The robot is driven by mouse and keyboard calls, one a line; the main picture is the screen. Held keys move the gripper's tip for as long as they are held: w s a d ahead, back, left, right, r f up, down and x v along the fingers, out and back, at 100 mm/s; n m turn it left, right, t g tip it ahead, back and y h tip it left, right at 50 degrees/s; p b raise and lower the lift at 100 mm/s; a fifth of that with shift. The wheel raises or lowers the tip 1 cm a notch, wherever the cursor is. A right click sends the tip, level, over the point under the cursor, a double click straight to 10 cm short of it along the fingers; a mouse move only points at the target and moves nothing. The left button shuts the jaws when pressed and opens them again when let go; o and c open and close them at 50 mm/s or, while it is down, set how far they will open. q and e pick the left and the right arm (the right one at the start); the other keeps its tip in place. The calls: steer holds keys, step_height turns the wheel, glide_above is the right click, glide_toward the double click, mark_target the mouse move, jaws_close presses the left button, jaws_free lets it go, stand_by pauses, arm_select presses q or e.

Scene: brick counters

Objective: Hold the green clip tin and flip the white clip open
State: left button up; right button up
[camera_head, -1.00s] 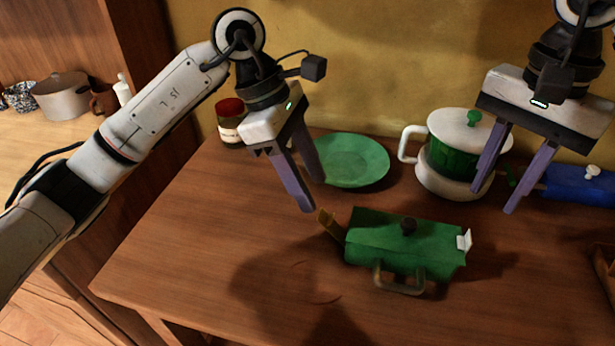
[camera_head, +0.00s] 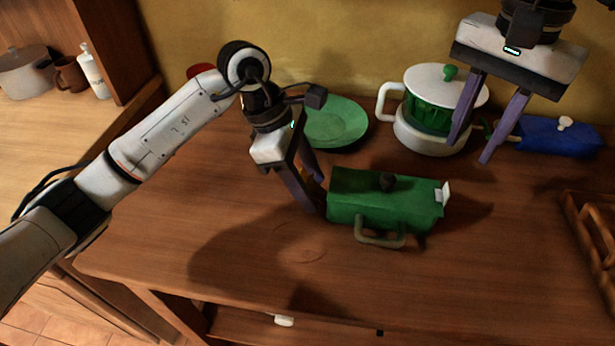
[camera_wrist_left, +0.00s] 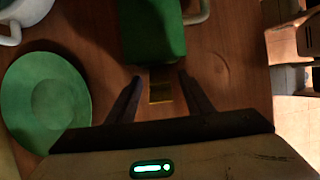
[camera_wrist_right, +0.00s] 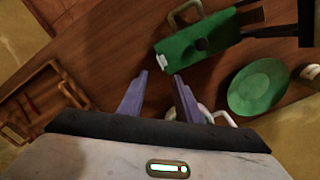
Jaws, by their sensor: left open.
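The green clip tin (camera_head: 350,200) lies on the wooden counter, with a dark knob on top and a pale loop handle on its near side. The white clip (camera_head: 446,192) sticks up at its right end; it also shows in the right wrist view (camera_wrist_right: 162,62). My left gripper (camera_head: 319,198) is open at the tin's left end. My right gripper (camera_head: 471,150) is open and empty, raised behind and right of the tin.
A green plate (camera_head: 335,122) lies behind my left gripper. A white and green lidded pot (camera_head: 420,140) and a blue box (camera_head: 560,138) stand at the back. A wooden rack (camera_head: 585,235) is at the right. The counter in front of the tin is clear.

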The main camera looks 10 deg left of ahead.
arm_select(q)
jaws_close()
arm_select(e)
steer(key=c, duration=0.6)
steer(key=shift+m, duration=0.4)
jaws_close()
steer(key=shift+a+f+m, duration=0.35)
steer(key=shift+f+m, duration=1.3)
steer(key=shift+m, duration=1)
steer(key=shift+a+f+m, duration=0.35)
steer(key=shift+f+m, duration=1.25)
steer(key=shift+m, duration=1)
steer(key=shift+a+f+m, duration=0.35)
steer(key=shift+f+m, duration=1.3)
steer(key=shift+m, duration=1)
steer(key=shift+d, duration=0.15)
